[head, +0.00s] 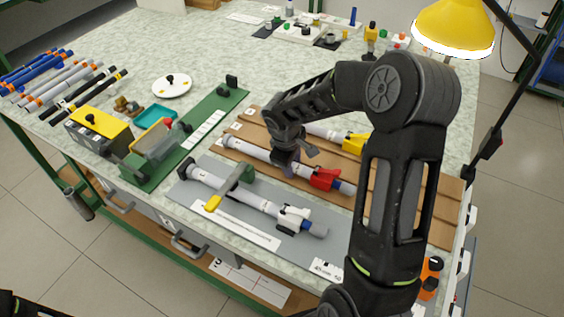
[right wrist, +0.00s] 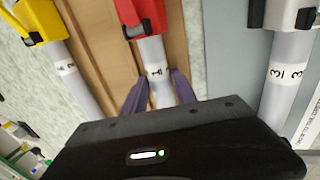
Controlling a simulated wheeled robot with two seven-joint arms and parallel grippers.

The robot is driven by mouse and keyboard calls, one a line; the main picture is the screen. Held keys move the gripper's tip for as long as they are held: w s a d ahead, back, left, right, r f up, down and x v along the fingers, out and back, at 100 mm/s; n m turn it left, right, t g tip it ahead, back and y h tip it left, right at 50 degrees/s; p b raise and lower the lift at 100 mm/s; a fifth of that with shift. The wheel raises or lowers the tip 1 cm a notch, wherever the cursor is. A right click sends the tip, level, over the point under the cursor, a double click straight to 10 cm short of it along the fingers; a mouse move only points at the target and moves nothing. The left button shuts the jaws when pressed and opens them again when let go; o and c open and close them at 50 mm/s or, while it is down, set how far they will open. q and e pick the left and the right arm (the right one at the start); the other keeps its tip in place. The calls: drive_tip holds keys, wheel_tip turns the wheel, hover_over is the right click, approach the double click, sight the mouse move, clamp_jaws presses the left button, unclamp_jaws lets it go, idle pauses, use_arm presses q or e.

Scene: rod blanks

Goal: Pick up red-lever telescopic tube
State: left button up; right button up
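The red-lever telescopic tube (head: 255,152) is a grey-white tube lying on a brown wooden board, with a red lever clamp (head: 325,179) towards its right end. My right gripper (head: 285,168) is over the tube's middle, left of the red lever. In the right wrist view the tube (right wrist: 155,58) runs between the two fingers (right wrist: 158,92), its red clamp (right wrist: 142,14) beyond them. The fingers stand apart with a gap on each side of the tube, so the gripper is open. Whether they reach down beside the tube I cannot tell. My left gripper is not seen.
A yellow-lever tube (head: 325,132) lies behind on the wooden board (head: 245,128). A white-lever tube (head: 250,198) lies in front on a grey plate (head: 330,245), under a green clamp with a yellow handle (head: 222,194). A yellow lamp (head: 452,25) hangs at the back right.

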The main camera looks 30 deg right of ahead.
drive_tip(key=shift+c, duration=0.3)
drive_tip(key=c, duration=0.5)
drive_tip(key=shift+r, duration=0.15)
drive_tip(key=shift+c, duration=0.2)
wheel_tip(320, 180, up, 10)
idle(0.6)
